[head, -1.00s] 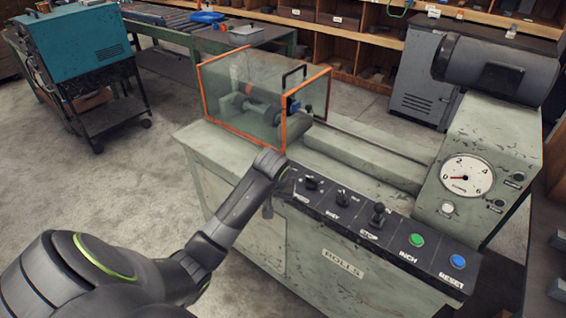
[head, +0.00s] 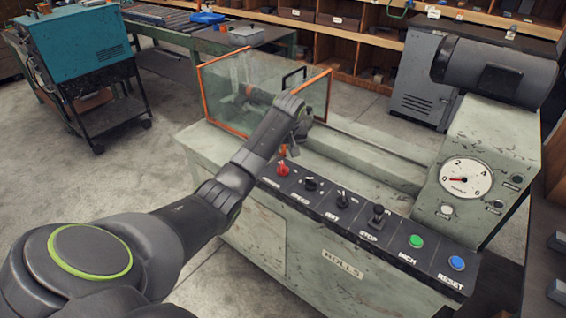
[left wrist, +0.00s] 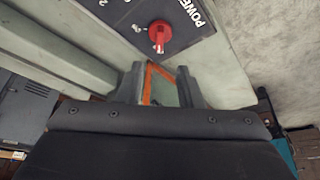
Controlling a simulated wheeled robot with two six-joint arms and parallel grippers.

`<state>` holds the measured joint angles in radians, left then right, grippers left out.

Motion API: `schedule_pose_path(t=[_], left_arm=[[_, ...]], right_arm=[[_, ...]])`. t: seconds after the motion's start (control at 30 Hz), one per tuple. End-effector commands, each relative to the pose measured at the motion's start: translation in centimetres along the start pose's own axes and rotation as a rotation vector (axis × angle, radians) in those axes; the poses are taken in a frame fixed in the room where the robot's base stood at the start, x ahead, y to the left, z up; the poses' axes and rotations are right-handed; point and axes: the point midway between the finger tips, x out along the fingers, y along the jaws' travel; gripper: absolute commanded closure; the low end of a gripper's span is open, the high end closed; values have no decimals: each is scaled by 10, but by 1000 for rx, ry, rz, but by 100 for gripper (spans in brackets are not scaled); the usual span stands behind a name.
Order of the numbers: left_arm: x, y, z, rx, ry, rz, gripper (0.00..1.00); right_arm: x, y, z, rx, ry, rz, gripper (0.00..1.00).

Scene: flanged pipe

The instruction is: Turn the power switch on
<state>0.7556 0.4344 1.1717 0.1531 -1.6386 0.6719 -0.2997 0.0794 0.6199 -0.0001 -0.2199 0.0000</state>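The power switch is a red rotary knob (head: 282,169) at the left end of the machine's dark control panel (head: 330,211). In the left wrist view the red knob (left wrist: 160,33) sits beside the white word "POWER", near the top. My left gripper (left wrist: 160,73) is open and empty, its two dark fingers apart, with the knob just beyond their tips in that view. In the head view my left gripper (head: 294,146) hangs just above and behind the knob; its fingers are partly hidden by my wrist. I see no contact with the knob. My right gripper is out of view.
Right of the knob are black selector switches (head: 342,199), a stop lever (head: 378,216), a green button (head: 416,241) and a blue button (head: 456,263). An orange-framed clear guard (head: 226,88) stands behind my left arm. A gauge (head: 466,178) is at right.

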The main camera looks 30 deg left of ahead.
Motion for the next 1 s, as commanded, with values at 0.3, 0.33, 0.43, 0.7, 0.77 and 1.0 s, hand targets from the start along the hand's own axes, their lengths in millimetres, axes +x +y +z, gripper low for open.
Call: schedule_pose_path(t=[0.3,0.33,0.43,0.7,0.77,1.0], left_arm=[[50,0,1,1,-2,-1,67],[54,0,1,1,-1,-1,67],[67,0,0,1,-1,-1,67],[96,0,0,1,0,0,67],[100,1,0,2,1,1,67],[107,0,0,2,1,1,67]], right_arm=[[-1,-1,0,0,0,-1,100],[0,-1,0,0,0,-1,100],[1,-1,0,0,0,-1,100],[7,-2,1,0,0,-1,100],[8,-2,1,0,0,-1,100],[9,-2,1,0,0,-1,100]])
